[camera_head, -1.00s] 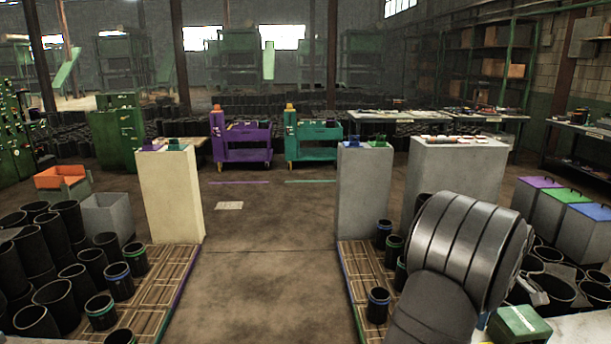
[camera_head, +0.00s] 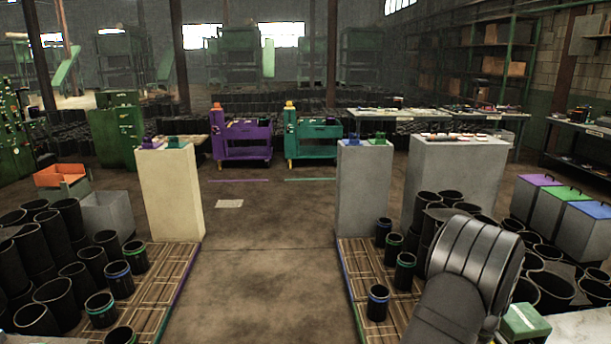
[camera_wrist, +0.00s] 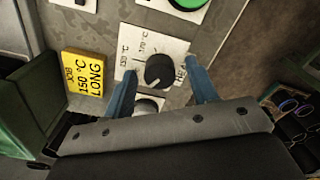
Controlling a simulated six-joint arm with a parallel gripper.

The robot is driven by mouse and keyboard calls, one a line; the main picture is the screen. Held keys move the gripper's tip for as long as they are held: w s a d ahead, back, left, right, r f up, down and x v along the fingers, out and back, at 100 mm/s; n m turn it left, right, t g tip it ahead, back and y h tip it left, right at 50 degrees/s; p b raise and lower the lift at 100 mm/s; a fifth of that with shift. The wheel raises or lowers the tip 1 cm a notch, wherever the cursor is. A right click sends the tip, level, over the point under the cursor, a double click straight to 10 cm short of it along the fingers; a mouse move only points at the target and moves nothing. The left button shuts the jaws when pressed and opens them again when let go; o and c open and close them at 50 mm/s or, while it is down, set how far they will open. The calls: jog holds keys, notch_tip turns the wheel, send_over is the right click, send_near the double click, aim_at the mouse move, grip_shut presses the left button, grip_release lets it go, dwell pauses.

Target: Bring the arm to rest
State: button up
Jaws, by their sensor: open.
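My gripper (camera_wrist: 157,85) shows in the wrist view with its two blue fingers apart and nothing held between them. A black knob (camera_wrist: 159,70) on a white dial plate marked with temperatures lies beyond the fingers, between them in the picture; I cannot tell the exact gap. A yellow card (camera_wrist: 84,75) reading "JOB 150 °C LONG" is to the left of the plate. In the head view my dark arm fills the lower right, and the gripper is hidden.
A green button (camera_wrist: 187,3) is at the wrist view's top. In the head view, sleeves stand on wooden pallets (camera_head: 160,285) at both sides. Lidded bins (camera_head: 540,200) and a small green box (camera_head: 522,322) are at the right. The middle floor (camera_head: 265,270) is clear.

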jog(key=m, duration=0.4)
jog(key=shift+r, duration=0.15)
jog(key=m, duration=0.8)
jog(key=shift+m, duration=1.7)
